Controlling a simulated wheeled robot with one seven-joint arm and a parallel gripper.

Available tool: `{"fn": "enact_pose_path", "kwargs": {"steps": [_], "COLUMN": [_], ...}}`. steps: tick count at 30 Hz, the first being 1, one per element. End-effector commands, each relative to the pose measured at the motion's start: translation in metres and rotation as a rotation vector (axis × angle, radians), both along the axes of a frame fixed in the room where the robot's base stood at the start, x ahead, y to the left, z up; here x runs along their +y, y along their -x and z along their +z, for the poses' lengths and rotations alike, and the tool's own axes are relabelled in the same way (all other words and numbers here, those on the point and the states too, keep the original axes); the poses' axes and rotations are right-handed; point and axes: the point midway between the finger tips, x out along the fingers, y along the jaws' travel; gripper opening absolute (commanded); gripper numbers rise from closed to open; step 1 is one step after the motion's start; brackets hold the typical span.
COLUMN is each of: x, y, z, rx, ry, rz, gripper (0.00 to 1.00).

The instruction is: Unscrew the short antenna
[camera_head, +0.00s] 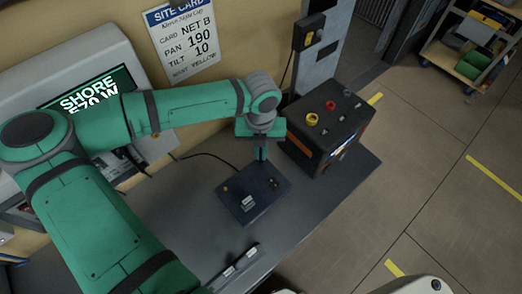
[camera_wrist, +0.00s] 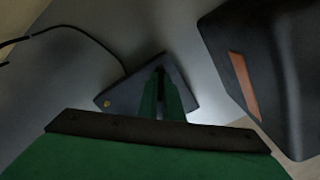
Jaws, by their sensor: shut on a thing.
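A flat dark blue box (camera_head: 238,207) with a white label lies on the grey counter, below my gripper. It also shows in the wrist view (camera_wrist: 119,96), partly hidden by my fingers. A small brass connector (camera_wrist: 107,103) sits bare on one corner of the box. My gripper (camera_head: 261,155) points down over the box's far edge. In the wrist view my green fingers (camera_wrist: 160,80) are shut on a thin dark upright piece, which looks like the short antenna. The fingers hide most of it, and I cannot tell whether its base is still joined to the box.
A black and orange case (camera_head: 327,130) with red, yellow and black knobs stands close to the right of my gripper. A black cable (camera_head: 207,156) runs to the box. A shelf cart (camera_head: 470,50) stands far right.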

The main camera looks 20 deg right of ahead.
Motion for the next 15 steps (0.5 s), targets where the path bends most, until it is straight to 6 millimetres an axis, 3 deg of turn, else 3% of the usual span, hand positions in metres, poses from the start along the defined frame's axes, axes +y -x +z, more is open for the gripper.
{"fn": "enact_pose_path", "kwargs": {"steps": [8,15], "x": [-0.0007,-0.0009], "y": [0.0008,0.0008], "z": [0.0,0.0001], "rx": [0.002,0.002], "ry": [0.002,0.002], "rz": [0.016,0.244], "gripper": [0.0,0.0]}}
